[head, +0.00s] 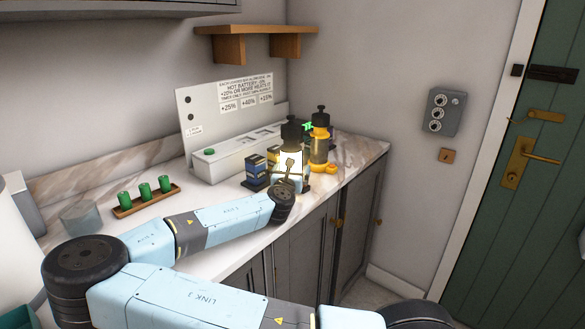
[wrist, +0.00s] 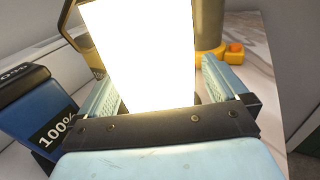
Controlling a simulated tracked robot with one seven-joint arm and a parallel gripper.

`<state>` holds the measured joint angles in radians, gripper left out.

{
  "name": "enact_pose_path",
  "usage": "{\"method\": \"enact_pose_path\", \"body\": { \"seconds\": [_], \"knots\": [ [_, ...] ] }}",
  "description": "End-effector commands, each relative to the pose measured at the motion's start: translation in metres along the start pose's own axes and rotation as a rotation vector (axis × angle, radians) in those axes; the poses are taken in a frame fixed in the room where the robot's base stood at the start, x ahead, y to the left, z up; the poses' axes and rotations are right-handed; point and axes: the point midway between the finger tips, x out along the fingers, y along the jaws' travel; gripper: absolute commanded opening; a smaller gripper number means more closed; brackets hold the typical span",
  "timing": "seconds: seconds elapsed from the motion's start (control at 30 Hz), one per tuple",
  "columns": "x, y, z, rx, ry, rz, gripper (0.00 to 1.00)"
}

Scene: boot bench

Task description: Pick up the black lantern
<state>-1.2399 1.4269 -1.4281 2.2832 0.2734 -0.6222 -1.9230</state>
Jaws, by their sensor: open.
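The black lantern (head: 291,131) stands upright on the marble counter, with a dark cap and a brightly glowing body. In the wrist view its white lit panel (wrist: 140,50) fills the space between the fingers. My gripper (head: 289,178) is in front of the lantern in the head view and covers its lower part. In the wrist view my gripper (wrist: 160,88) is open, with one pale blue finger on each side of the lit panel. I cannot tell whether either finger touches it. The lantern's base is hidden.
A yellow lantern (head: 320,146) stands close behind to the right, with small yellow pieces (head: 329,169) at its foot. A dark blue box (head: 255,172) is close on the left. A pale charger unit (head: 226,157) is behind. Green cylinders (head: 145,191) stand in a wooden tray.

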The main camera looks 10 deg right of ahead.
Motion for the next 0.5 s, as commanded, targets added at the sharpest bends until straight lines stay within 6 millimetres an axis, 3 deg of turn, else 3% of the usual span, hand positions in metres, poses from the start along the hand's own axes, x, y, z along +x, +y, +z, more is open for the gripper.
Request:
{"method": "enact_pose_path", "body": {
  "seconds": [0.2,0.5],
  "knots": [
    [0.0002,0.0000,0.0000,0.000,0.000,0.000,0.99],
    [0.0003,-0.0004,0.0000,0.000,0.000,-0.001,0.70]
  ]
}}
